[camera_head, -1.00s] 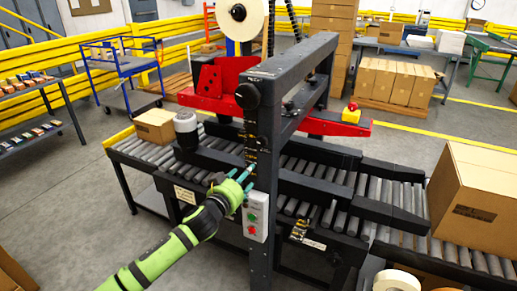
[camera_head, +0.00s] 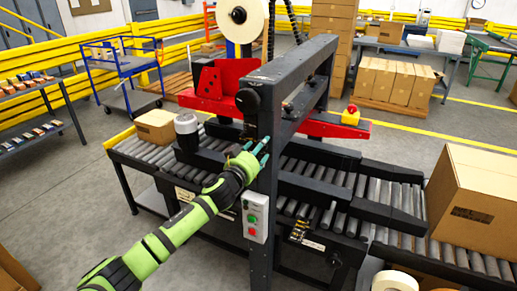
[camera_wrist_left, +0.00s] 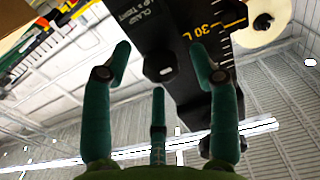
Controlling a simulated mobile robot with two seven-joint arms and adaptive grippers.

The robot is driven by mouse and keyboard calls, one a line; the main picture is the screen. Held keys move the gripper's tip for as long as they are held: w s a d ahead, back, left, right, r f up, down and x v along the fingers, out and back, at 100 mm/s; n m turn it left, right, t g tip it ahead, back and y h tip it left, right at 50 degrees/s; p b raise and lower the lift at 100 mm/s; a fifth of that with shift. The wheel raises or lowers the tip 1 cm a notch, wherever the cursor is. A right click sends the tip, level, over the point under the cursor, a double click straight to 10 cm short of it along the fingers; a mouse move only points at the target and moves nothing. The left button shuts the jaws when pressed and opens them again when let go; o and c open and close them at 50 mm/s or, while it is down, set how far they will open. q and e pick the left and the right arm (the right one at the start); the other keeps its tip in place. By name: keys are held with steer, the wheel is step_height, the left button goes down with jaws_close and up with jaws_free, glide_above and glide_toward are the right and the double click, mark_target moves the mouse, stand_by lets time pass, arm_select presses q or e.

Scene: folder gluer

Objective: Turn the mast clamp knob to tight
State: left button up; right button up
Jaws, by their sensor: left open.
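The mast clamp knob (camera_head: 248,100) is a dark round knob on the near side of the black mast, in the head view. In the left wrist view a black knob with a pale hexagonal centre (camera_wrist_left: 160,67) shows beyond the fingers, under a partly cut-off clamp label (camera_wrist_left: 130,8). My left gripper (camera_head: 264,147) is open with teal fingers spread, close to the mast and below the knob. In the wrist view its fingers (camera_wrist_left: 159,60) appear either side of the knob; I see no grip on it. My right gripper is out of view.
A control box (camera_head: 255,217) with red and green buttons hangs on the mast below the gripper. A yellow-marked scale (camera_wrist_left: 213,28) runs beside the knob. The roller conveyor (camera_head: 345,190) and a grey cylindrical motor (camera_head: 187,130) flank the mast.

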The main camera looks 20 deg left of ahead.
arm_select(q)
steer(key=c, duration=1.1)
steer(key=shift+m, duration=0.5)
steer(key=shift+c, duration=0.2)
steer(key=shift+a+m+p, duration=0.15)
steer(key=shift+m+p, duration=0.95)
steer(key=shift+m, duration=7.3)
steer(key=shift+r, duration=0.1)
steer(key=o, duration=1.1)
steer(key=shift+o, duration=0.2)
